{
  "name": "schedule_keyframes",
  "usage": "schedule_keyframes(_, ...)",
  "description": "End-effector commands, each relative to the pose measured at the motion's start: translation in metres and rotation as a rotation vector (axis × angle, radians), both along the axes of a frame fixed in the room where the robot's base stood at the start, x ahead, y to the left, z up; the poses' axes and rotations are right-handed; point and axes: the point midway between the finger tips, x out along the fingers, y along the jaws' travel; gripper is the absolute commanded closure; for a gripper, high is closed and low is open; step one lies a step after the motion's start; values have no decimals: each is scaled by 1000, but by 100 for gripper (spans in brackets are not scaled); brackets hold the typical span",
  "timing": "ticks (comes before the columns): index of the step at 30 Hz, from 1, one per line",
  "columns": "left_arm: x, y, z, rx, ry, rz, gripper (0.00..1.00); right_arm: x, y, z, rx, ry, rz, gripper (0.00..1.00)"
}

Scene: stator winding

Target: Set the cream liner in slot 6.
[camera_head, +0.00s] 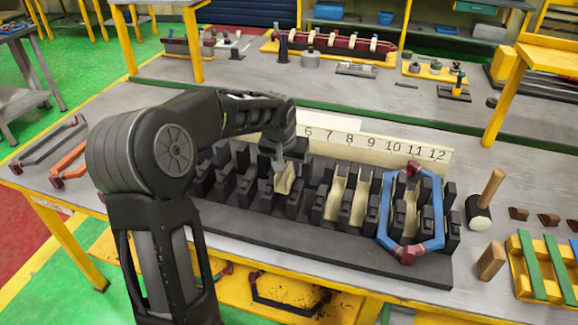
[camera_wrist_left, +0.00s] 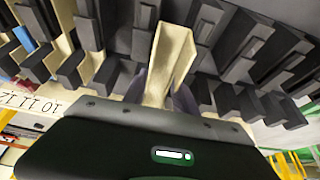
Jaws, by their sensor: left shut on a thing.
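My left gripper (camera_head: 281,163) reaches over the dark stator block (camera_head: 345,257) and points down. It is shut on the cream liner (camera_head: 285,179), a pale channel-shaped piece. In the left wrist view the liner (camera_wrist_left: 170,55) stands out from between the fingertips (camera_wrist_left: 172,95), among the black teeth. In the head view the liner is among the teeth left of the middle, near the number 6 on the label strip (camera_head: 385,146). I cannot tell whether it touches the slot floor. My right gripper is not in view.
Other cream liners (camera_head: 335,195) sit in slots to the right. A blue coil (camera_head: 384,205) with dark red ends lies over the right end of the block. A mallet (camera_head: 486,203) and a yellow rack (camera_head: 528,285) are further right. Grey and orange coils (camera_head: 68,165) lie at left.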

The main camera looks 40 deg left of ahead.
Motion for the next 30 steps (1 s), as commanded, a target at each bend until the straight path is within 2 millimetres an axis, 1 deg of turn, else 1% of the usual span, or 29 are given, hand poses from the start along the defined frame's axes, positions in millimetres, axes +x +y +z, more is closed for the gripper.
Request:
schedule_keyframes(18,0,0,-19,0,0,0,89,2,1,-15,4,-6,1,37)
schedule_keyframes(30,0,0,-23,0,0,0,89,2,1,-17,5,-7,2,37)
